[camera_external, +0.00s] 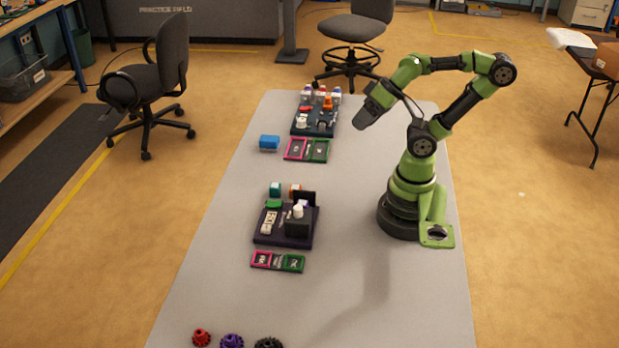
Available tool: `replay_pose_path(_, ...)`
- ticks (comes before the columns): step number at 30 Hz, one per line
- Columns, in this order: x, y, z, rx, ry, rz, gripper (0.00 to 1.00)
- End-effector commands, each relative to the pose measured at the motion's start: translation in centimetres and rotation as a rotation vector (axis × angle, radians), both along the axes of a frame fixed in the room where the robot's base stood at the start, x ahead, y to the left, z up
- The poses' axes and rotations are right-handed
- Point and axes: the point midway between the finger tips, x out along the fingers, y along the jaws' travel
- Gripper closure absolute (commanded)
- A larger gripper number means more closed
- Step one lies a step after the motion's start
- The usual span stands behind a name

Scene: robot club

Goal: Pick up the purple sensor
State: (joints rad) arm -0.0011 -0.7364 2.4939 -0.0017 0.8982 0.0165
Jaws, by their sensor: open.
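I cannot tell for certain which thing is the purple sensor. A small purple toothed round piece (232,341) lies at the front edge of the view, partly cut off. A dark purple board (268,238) lies mid-table, with a white piece (269,222), a green piece (274,204) and a dark block with a white top (298,222) on it. My gripper (363,120) is open and hangs above the table, to the right of the far board and apart from everything. Its fingers look small and dark.
A far dark board (300,128) holds several small parts. More small trays (262,260) lie before the purple board. Red (201,337) and black (268,343) toothed pieces flank the purple one. The table's middle right is clear.

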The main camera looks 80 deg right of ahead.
Motion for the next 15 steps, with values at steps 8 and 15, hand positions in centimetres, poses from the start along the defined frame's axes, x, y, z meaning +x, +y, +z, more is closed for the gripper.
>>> replay_pose_path(8, 5.1, -0.1, -1.7, 0.12, 0.221, -0.264, 0.36)
replay_pose_path(15, 11.1, 0.2, -6.9, 0.205, 0.451, -0.637, 0.36)
